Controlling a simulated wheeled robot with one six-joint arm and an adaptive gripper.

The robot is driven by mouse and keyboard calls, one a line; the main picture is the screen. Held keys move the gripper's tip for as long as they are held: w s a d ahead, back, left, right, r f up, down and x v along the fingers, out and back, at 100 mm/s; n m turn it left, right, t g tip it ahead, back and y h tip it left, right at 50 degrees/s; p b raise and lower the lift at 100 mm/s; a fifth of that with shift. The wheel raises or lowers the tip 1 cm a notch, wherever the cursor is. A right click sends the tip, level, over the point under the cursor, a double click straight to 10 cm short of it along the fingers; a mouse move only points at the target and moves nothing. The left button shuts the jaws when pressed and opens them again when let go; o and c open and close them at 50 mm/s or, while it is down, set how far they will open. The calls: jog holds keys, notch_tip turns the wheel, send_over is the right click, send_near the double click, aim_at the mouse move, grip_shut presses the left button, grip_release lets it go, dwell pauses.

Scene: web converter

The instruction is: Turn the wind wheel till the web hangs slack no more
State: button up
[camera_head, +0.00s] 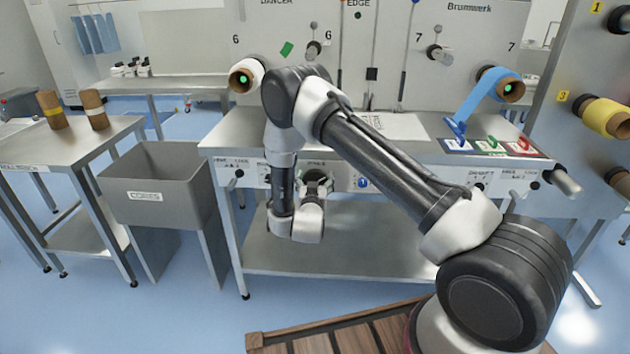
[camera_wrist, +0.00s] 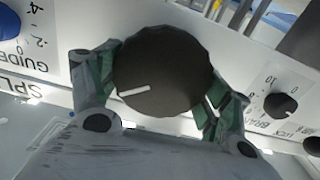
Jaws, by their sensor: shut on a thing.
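A large dark round knob (camera_wrist: 165,65) with a white pointer line fills the middle of the wrist view. My gripper (camera_wrist: 158,92) has its green-padded fingers on either side of the knob and is shut on it. In the head view my gripper (camera_head: 316,184) is at the front panel of the bench, and the arm and gripper largely hide the knob. A blue web (camera_head: 477,101) runs from the right roll (camera_head: 510,90) down to the bench top. The left roll (camera_head: 245,76) is pale on a brown core. Whether the web is slack between the rolls is hidden.
A smaller black knob (camera_wrist: 280,105) and a blue knob (camera_wrist: 8,22) flank the held knob. A grey cores bin (camera_head: 160,196) and a roll bench (camera_head: 62,150) stand left. A wooden pallet (camera_head: 340,335) lies in front. A yellow roll (camera_head: 603,117) is at the right.

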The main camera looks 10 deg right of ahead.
jog(key=m, duration=0.4)
jog(key=shift+d+m, duration=0.15)
jog(key=shift+m, duration=0.15)
jog(key=m, duration=0.3)
jog(key=shift+s+f+m, duration=0.1)
jog(key=shift+m, duration=0.2)
jog(key=m, duration=0.4)
jog(key=shift+d+f, duration=0.1)
jog(key=shift+d, duration=0.05)
jog(key=shift+f+m, duration=0.15)
jog(key=shift+m, duration=2.05)
jog(key=o, duration=1)
jog(key=shift+o, duration=0.2)
jog(key=v, duration=1.2)
